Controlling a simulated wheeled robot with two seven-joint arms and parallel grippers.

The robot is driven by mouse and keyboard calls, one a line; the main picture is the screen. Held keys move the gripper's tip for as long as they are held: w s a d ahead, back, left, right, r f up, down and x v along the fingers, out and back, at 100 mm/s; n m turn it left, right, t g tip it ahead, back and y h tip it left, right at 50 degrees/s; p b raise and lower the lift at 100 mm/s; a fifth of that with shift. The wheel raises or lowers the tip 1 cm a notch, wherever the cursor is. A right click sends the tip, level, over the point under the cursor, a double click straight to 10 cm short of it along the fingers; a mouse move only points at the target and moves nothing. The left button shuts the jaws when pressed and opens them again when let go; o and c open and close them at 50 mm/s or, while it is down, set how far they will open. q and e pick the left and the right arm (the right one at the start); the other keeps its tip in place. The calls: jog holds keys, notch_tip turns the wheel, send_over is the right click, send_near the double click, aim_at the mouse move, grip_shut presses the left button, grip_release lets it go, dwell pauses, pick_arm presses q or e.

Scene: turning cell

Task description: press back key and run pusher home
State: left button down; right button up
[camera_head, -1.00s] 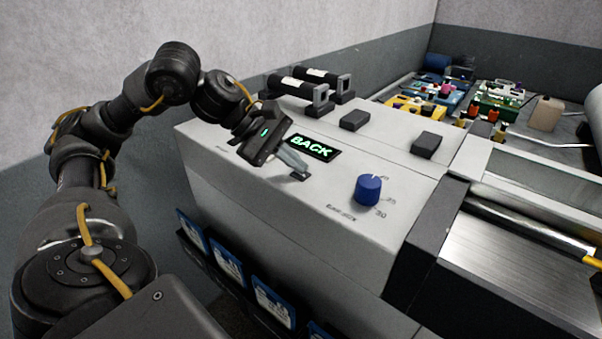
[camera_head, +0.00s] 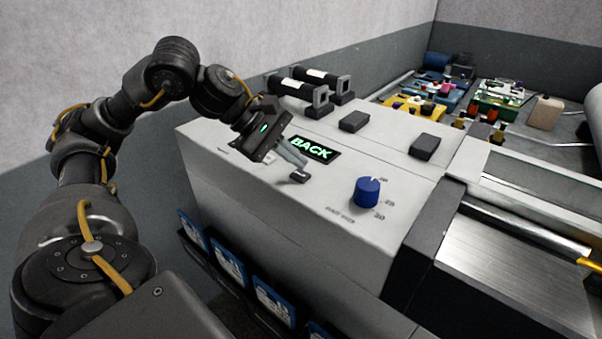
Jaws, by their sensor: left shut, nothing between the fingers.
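A small dark key (camera_head: 299,177) sits on the sloped top of the pale machine housing (camera_head: 240,155). Behind it a black display (camera_head: 314,149) shows the word BACK in green. My left gripper (camera_head: 297,160) is shut and empty, its fingers pointing down at the key. The fingertips are just above and behind the key; a small gap seems to show. At the right, a steel bar (camera_head: 520,231) runs along a trough, with a yellow piece (camera_head: 591,263) at the picture's edge. I cannot tell which part is the pusher. My right gripper is not in view.
A blue knob (camera_head: 367,191) stands right of the key. Two dark blocks (camera_head: 354,121) (camera_head: 426,147) and black cylinders in brackets (camera_head: 310,88) sit farther back. Blue-framed cards (camera_head: 229,262) hang along the front. Coloured fixtures (camera_head: 497,98) lie behind.

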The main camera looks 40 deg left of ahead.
aim_at(294, 174)
pick_arm(q)
jog(key=shift+r+p, duration=2.2)
jog(key=shift+r, duration=0.4)
